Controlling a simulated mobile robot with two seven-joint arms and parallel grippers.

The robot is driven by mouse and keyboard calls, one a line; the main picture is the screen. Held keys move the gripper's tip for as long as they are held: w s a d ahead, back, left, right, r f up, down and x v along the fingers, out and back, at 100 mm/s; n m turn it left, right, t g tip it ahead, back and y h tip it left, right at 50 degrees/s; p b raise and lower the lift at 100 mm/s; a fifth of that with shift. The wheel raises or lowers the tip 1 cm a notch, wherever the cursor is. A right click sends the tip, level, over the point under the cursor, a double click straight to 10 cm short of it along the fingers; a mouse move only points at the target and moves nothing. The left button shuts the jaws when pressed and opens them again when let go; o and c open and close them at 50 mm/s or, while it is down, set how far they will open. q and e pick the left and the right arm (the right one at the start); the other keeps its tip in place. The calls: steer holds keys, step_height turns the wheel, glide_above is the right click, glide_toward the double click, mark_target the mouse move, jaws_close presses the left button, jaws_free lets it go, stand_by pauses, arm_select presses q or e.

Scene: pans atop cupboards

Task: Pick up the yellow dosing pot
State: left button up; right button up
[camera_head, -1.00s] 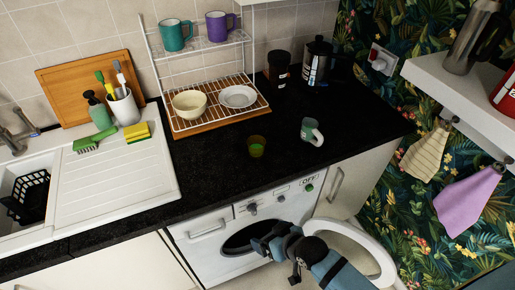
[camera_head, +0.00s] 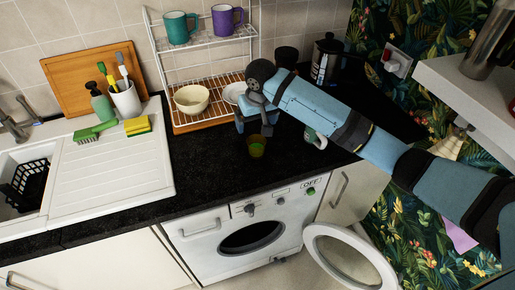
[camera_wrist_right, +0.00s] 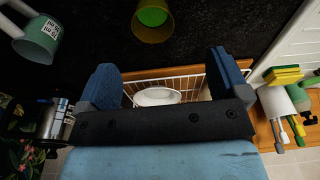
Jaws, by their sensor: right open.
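The yellow dosing pot (camera_head: 257,146) is a small see-through cup with green inside, standing on the black worktop in front of the dish rack. In the right wrist view it (camera_wrist_right: 153,22) shows at the top edge, partly cut off, beyond the fingertips. My right gripper (camera_head: 257,124) is just above and behind the pot in the head view, its fingers partly hidden by the wrist. In the wrist view its two blue fingers (camera_wrist_right: 165,72) are wide apart with nothing between them. My left gripper is not in view.
A grey-green mug (camera_head: 314,138) stands right of the pot, partly behind my arm. The wire dish rack (camera_head: 180,119) with a bowl (camera_head: 191,99) is close behind. The open washing machine door (camera_head: 350,258) juts out below. The worktop left of the pot is clear.

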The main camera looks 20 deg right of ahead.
glide_toward(256, 144)
steer(key=f, duration=0.1)
steer(key=s+a+f, duration=0.1)
steer(key=shift+s+a+f+p, duration=0.1)
steer(key=shift+f+p, duration=0.2)
steer(key=shift+w+f+p, duration=0.2)
steer(key=shift+f+p, duration=0.05)
steer(key=shift+f, duration=1.05)
steer(key=shift+w+f+p, duration=0.2)
steer(key=shift+f, duration=1.15)
steer(key=c, duration=1.1)
steer(key=shift+o, duration=0.2)
steer(key=shift+r, duration=0.1)
